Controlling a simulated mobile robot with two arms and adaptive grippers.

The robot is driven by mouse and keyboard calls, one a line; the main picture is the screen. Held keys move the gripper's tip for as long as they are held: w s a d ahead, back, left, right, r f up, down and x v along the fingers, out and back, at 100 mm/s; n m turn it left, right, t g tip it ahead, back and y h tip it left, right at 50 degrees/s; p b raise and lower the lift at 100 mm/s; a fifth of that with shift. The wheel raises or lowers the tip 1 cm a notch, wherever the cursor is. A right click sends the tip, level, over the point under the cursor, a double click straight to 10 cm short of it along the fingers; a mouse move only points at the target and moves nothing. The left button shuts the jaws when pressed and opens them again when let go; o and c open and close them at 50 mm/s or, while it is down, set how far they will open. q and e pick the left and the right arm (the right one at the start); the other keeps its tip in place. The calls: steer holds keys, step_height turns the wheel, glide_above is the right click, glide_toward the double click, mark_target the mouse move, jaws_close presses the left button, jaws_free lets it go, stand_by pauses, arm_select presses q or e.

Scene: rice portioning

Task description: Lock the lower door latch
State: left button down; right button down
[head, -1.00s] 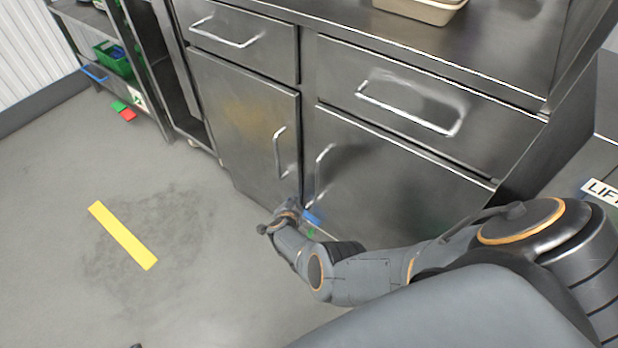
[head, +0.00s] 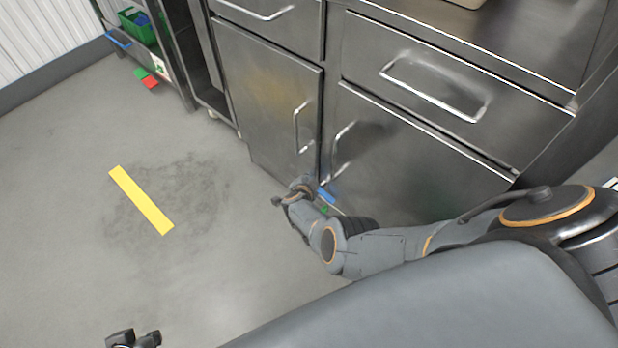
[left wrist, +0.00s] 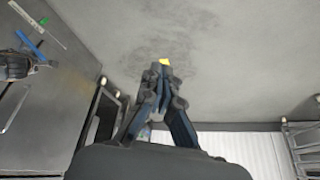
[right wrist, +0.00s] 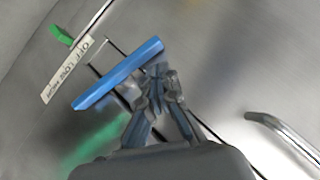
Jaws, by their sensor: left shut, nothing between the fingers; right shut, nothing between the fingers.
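The lower door latch shows as a blue bar (right wrist: 118,74) in the right wrist view, low on the steel cabinet front, beside a green tab (right wrist: 61,35) and a small printed label (right wrist: 67,70). In the head view the blue bar (head: 327,195) is small and partly hidden by my right arm. My right gripper (right wrist: 164,73) is shut and empty, its tips by the bar's right end; I cannot tell whether they touch. It also shows in the head view (head: 290,199). My left gripper (left wrist: 163,68) is shut and empty, over open floor away from the latch.
Two steel doors (head: 265,105) with bar handles and drawers above form the cabinet. A yellow floor strip (head: 141,201) lies to the left. A rack with a green bin (head: 137,25) stands at the upper left. The floor between is clear.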

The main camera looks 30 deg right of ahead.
arm_select(q)
steer(key=shift+s+a+f+g, duration=0.1)
steer(key=shift+s+a+g, duration=0.15)
steer(key=shift+s, duration=0.35)
steer(key=shift+s+a+f+g, duration=0.15)
steer(key=shift+s+g, duration=0.2)
steer(key=shift+s, duration=0.25)
